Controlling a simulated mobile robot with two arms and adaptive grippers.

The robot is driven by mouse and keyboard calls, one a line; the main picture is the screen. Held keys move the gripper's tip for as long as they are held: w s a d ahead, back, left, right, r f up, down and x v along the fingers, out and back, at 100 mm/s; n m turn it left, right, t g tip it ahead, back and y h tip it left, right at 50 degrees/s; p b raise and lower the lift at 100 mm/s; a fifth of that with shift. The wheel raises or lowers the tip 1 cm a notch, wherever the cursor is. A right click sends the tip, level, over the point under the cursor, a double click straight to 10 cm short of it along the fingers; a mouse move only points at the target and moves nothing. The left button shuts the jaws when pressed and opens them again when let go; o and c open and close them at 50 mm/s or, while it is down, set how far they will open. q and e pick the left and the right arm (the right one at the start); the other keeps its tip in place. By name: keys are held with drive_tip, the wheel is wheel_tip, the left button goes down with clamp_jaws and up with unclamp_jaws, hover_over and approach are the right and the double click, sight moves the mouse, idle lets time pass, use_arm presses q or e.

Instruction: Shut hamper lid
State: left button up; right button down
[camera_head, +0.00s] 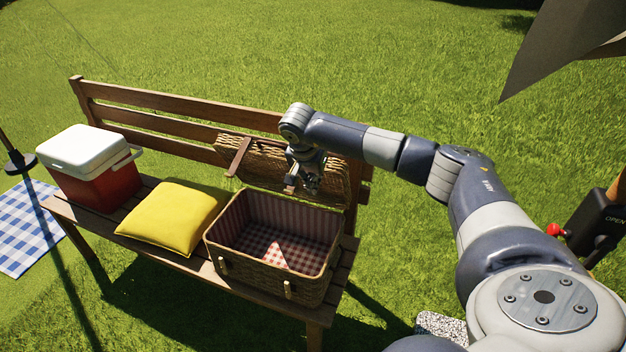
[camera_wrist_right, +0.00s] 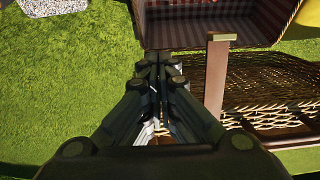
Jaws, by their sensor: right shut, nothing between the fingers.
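The wicker hamper (camera_head: 265,275) stands open on the right part of the wooden bench, with a striped lining and a red checked cloth inside. Its wicker lid (camera_head: 262,165) is raised at the back, leaning by the bench backrest. My right gripper (camera_head: 312,188) is shut and empty in front of the lid, above the hamper's back edge, and hides part of the lid. In the right wrist view the shut fingers (camera_wrist_right: 158,65) show beside the lid (camera_wrist_right: 270,95) and a brown strap (camera_wrist_right: 216,75). I cannot tell whether they touch the lid. My left gripper is not in view.
A yellow cushion (camera_head: 173,217) lies on the bench (camera_head: 340,262) left of the hamper, and a red cooler with a white lid (camera_head: 95,175) stands further left. A blue checked blanket (camera_head: 25,228) lies on the grass. A red knob (camera_head: 555,230) shows at the right.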

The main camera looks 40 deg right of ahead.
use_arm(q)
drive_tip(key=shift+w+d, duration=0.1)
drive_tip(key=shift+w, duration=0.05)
use_arm(e)
drive_tip(key=shift+d, duration=0.1)
idle(0.5)
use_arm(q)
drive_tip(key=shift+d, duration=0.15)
